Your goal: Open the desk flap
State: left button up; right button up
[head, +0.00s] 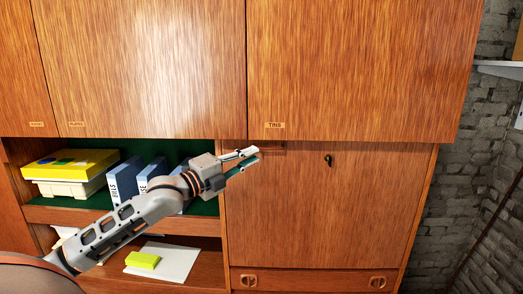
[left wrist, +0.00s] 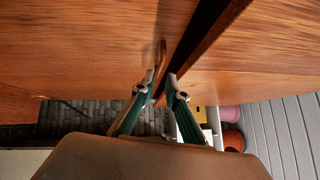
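The desk flap (head: 325,215) is a closed, upright wooden panel below the cupboard door marked TINS. A keyhole with a key (head: 328,160) sits near its top edge. A slim wooden handle (left wrist: 160,58) stands out from the panel in the left wrist view, beside a dark gap. My left gripper (head: 250,158) is at the flap's upper left corner, its fingers apart. In the left wrist view its fingertips (left wrist: 156,86) lie either side of the handle's near end; whether they touch it I cannot tell. My right gripper is not in view.
The cupboard door (head: 360,70) overhangs just above the flap. A drawer (head: 315,281) lies below. The open shelf at left holds a yellow-topped box (head: 70,164) and blue binders (head: 124,180). A brick wall (head: 475,150) is at right.

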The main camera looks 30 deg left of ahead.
aim_at(264, 151)
pick_arm(q)
jog(key=x, duration=0.5)
jog(key=shift+w+p, duration=0.3)
jog(key=shift+p, duration=0.1)
jog(key=shift+c, duration=0.4)
grip_shut()
jog(key=shift+d, duration=0.1)
